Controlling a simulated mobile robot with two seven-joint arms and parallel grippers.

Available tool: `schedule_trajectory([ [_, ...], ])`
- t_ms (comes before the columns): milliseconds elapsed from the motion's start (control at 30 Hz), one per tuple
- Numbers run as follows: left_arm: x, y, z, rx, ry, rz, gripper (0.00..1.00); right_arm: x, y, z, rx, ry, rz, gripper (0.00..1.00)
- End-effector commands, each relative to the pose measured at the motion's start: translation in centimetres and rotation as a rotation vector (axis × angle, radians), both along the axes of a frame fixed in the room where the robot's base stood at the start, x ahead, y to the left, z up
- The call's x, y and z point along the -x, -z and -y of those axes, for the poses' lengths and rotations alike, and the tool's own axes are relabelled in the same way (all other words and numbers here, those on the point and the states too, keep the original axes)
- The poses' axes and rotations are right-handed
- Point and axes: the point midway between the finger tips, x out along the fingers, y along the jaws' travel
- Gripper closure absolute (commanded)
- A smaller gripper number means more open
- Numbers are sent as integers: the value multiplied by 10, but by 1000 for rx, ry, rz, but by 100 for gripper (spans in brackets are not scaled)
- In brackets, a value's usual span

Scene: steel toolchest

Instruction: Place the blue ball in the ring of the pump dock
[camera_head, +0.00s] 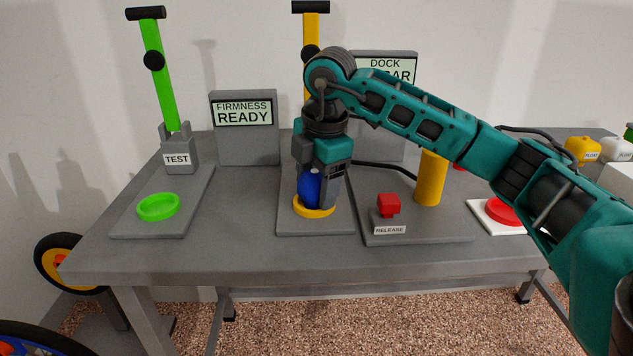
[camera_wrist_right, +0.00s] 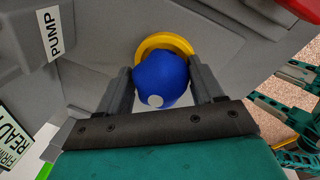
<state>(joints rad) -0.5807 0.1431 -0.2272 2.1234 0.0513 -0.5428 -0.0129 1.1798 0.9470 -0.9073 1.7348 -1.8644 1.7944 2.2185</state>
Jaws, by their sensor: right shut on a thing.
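The blue ball (camera_head: 309,187) is held by my right gripper (camera_head: 318,190), directly over the yellow ring (camera_head: 314,211) of the pump dock (camera_head: 315,227). In the right wrist view the blue ball (camera_wrist_right: 160,80), with a white spot, sits between the two fingers of my right gripper (camera_wrist_right: 163,88). The yellow ring (camera_wrist_right: 164,42) shows just beyond the ball there. The ball's underside is hidden, so I cannot tell whether it touches the ring. A yellow pump handle (camera_head: 311,30) rises behind my arm.
To the left are a green ring (camera_head: 158,206) and a green pump handle (camera_head: 160,75) marked TEST. A red RELEASE button (camera_head: 389,204) and a yellow cylinder (camera_head: 430,179) stand close on the right. A sign (camera_head: 244,113) reads FIRMNESS READY. The table's front strip (camera_head: 240,258) is clear.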

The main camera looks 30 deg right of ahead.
Motion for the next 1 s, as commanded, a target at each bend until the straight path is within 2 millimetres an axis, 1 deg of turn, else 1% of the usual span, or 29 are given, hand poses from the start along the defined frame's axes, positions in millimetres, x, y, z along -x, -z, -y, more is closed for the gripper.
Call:
schedule_trajectory([
  [33,-1,0,0,1,0,3,57,3,13,-2,3,-4,-24,69],
  [67,-1,0,0,1,1,4,57,3,13,-2,3,-4,-25,69],
  [100,-1,-1,0,1,1,5,57,3,13,-2,3,-4,-25,30],
  [200,-1,-1,0,1,1,5,57,3,14,-2,2,-5,-26,22],
  [433,-1,0,0,1,1,4,57,3,13,-3,0,-5,-27,22],
  [567,0,-4,0,-1,0,0,57,3,1,-3,0,-6,-26,22],
  [667,0,-5,-1,-3,-3,-1,57,5,-16,-3,-1,-6,-23,22],
  [800,-1,-12,-4,-7,-8,7,57,9,-51,-3,1,-5,-17,22],
  [1000,1,-17,-8,-16,-13,10,57,16,-94,-2,1,-5,-16,22],
])
